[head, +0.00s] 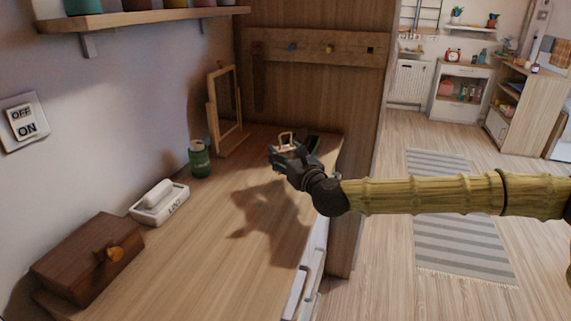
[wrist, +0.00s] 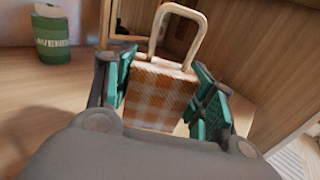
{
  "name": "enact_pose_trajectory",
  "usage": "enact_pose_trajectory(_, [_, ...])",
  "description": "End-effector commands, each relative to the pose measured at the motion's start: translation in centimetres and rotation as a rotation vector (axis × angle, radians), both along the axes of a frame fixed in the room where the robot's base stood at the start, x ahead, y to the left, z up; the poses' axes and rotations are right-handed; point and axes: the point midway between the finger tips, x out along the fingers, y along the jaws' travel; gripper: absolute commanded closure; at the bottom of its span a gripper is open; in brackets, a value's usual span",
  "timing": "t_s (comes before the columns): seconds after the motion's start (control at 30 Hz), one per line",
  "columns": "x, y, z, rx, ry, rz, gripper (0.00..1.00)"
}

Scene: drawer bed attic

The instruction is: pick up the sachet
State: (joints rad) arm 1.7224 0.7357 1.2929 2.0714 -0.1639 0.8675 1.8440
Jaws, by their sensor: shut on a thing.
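An orange and white plaid sachet (wrist: 158,92) with a pale loop handle sits between the green-padded fingers of my gripper (wrist: 165,95) in the wrist view. My gripper is shut on it. In the head view my gripper (head: 291,156) is above the wooden dresser top (head: 225,240), with its shadow on the wood below and to the left. There the sachet (head: 287,143) is small, with its loop pointing up, and is partly hidden by the fingers.
A green jar (head: 200,159), a white lidded dish (head: 160,202) and a brown wooden box (head: 88,258) stand along the wall. A framed mirror (head: 226,110) stands at the back. A shelf (head: 145,17) hangs above. The dresser's front middle is clear.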

Motion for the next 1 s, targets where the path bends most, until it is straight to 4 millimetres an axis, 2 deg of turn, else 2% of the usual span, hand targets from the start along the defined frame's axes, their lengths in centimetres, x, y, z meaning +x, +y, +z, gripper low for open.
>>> enact_pose_trajectory(0.6, [-9.6, -7.8, 1.1, 0.001, 0.0, -0.001, 0.73])
enact_pose_trajectory(0.8, [-11.4, -9.3, 1.4, 0.001, 0.0, -0.001, 0.73])
enact_pose_trajectory(1.0, [-12.3, -9.9, 1.5, 0.0, -0.001, 0.0, 0.73])
